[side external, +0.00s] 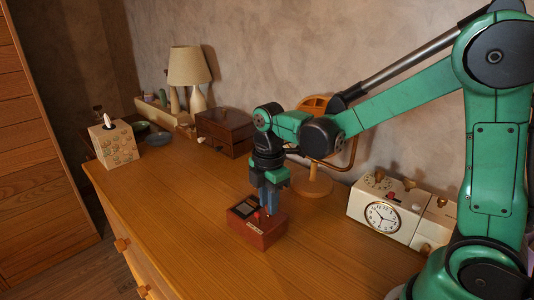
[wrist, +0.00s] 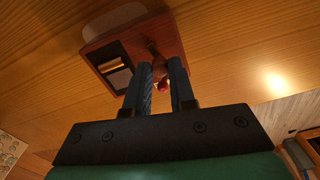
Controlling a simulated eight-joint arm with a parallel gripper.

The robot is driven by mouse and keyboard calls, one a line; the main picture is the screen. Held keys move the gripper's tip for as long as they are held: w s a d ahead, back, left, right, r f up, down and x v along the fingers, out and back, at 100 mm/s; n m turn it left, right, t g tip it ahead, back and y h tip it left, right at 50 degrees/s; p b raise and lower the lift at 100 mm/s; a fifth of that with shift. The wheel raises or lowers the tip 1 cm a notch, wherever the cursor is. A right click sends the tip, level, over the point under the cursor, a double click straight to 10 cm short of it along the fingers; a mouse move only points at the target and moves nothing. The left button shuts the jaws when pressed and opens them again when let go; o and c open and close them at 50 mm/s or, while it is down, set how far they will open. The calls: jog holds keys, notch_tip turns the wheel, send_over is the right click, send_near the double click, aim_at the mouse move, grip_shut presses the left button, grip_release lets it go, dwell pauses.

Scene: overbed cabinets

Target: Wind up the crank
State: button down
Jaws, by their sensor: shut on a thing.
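A small red-brown wooden box (side external: 258,232) stands on the wooden cabinet top, and a dark panel is set in its upper face. The box also shows in the wrist view (wrist: 104,52). Its crank (wrist: 153,48) has a dark arm and a reddish knob, seen between my blue fingers. My gripper (side external: 267,208) points down over the right part of the box. In the wrist view my gripper (wrist: 161,68) is shut on the crank's knob. The fingers partly hide the knob and its exact contact.
A cream clock radio (side external: 385,213) stands to the right by the wall. A round wooden mirror stand (side external: 313,183) is behind my gripper. A dark wooden chest (side external: 224,132), a lamp (side external: 188,66) and a tissue box (side external: 115,143) stand farther back. The cabinet top left of the box is clear.

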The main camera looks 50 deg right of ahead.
jog(key=m, duration=0.3)
jog(key=shift+w+m, duration=0.25)
jog(key=shift+m, duration=0.15)
jog(key=m, duration=0.3)
jog(key=shift+w+m, duration=0.2)
jog(key=shift+m, duration=0.1)
jog(key=m, duration=0.6)
jog(key=shift+w+d, duration=0.25)
jog(key=m, duration=0.4)
jog(key=shift+w+d, duration=0.1)
jog(key=shift+d, duration=0.1)
jog(key=m, duration=0.3)
jog(key=shift+d+m, duration=0.15)
jog(key=shift+m, duration=0.15)
jog(key=m, duration=0.6)
jog(key=shift+d, duration=0.35)
jog(key=m, duration=0.6)
jog(key=shift+s+d+m, duration=0.25)
jog(key=shift+s+m, duration=0.1)
jog(key=shift+m, duration=0.05)
jog(key=m, duration=0.5)
jog(key=shift+s+d, duration=0.1)
jog(key=shift+s, duration=0.2)
jog(key=m, duration=0.6)
jog(key=shift+s+m, duration=0.3)
jog(key=m, duration=0.5)
jog(key=shift+s+a, duration=0.25)
jog(key=shift+a, duration=0.1)
jog(key=shift+m, duration=0.3)
